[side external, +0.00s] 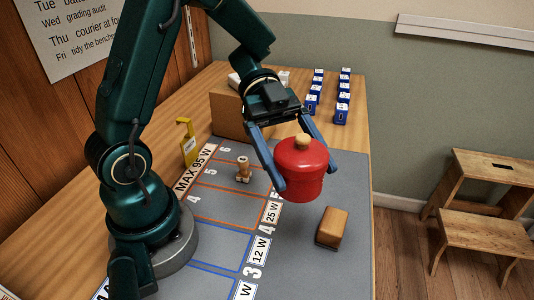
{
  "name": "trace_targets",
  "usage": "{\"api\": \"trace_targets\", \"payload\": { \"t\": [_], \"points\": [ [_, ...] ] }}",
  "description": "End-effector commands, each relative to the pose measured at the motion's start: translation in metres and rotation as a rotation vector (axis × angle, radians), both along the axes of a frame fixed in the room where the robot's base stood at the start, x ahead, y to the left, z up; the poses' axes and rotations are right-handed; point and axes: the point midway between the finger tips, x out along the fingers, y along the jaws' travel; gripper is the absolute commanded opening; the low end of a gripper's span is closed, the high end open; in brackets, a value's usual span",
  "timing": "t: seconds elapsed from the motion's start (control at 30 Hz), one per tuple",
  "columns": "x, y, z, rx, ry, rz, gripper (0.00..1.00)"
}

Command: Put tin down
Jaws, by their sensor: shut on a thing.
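A red round tin (303,175) with a tan wooden knob on its lid is held upright in the side external view. My gripper (307,182) is shut on the tin, with its two blue fingers on either side of the body. The tin appears to be above the grey mat (300,240), near its right part. The tin hides the mat behind it, and the exact gap beneath it is hard to tell.
A tan block (332,227) lies on the mat just below the tin in the picture. A wooden stamp (243,170) stands in a marked bay.

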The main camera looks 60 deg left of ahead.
Motion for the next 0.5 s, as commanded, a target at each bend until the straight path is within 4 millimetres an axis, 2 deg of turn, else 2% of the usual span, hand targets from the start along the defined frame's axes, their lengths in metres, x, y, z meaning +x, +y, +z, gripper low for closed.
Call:
{"api": "trace_targets", "payload": {
  "t": [0.03,0.2,0.5],
  "points": [
    [0.006,0.005,0.011,0.002,-0.011,0.062,0.25],
    [0.029,0.024,0.042,0.000,-0.011,0.370,0.25],
    [0.053,0.059,0.084,-0.001,-0.014,0.864,0.25]
  ]
}}
